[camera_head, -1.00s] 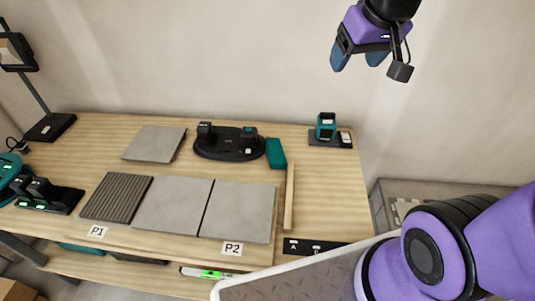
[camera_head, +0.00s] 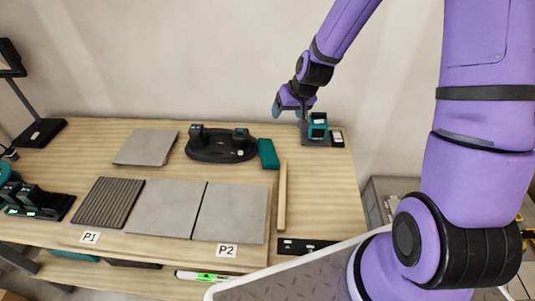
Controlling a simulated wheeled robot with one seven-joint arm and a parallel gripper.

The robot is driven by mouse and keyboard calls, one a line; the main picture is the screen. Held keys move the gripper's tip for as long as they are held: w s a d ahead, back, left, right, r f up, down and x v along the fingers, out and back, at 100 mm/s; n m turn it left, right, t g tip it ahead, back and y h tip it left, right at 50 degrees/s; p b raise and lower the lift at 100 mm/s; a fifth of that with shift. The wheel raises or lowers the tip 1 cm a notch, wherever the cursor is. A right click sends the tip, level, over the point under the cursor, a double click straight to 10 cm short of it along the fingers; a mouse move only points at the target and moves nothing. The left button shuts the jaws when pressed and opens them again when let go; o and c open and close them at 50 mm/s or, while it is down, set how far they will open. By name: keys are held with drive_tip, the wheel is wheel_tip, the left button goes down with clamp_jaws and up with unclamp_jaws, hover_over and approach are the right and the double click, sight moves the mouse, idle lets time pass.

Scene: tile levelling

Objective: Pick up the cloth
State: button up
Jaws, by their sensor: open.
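The cloth seems to be the small teal piece (camera_head: 268,154) lying on the table right of the round black stand; it looks flat and folded. My gripper (camera_head: 289,113) is open and empty, pointing down. In the picture it is above and slightly right of the cloth, apart from it, near the table's back edge. Its exact height over the table is hard to tell. Nothing hides the cloth.
A teal device (camera_head: 317,126) on a dark base stands close right of my gripper. The round black stand (camera_head: 222,145) is left of the cloth. A wooden strip (camera_head: 282,195) lies just in front. Grey tiles (camera_head: 232,212) cover the table (camera_head: 330,190) front.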

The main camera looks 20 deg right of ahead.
drive_tip(key=m, duration=0.2)
approach(269, 150)
drive_tip(key=shift+y, duration=0.4)
drive_tip(key=shift+d+x, duration=0.15)
drive_tip(key=shift+x, duration=2.3)
drive_tip(key=shift+d+x, duration=0.15)
drive_tip(key=shift+x, duration=2.3)
drive_tip(key=shift+w, duration=0.1)
drive_tip(key=c, duration=0.6)
drive_tip(key=shift+c, duration=0.2)
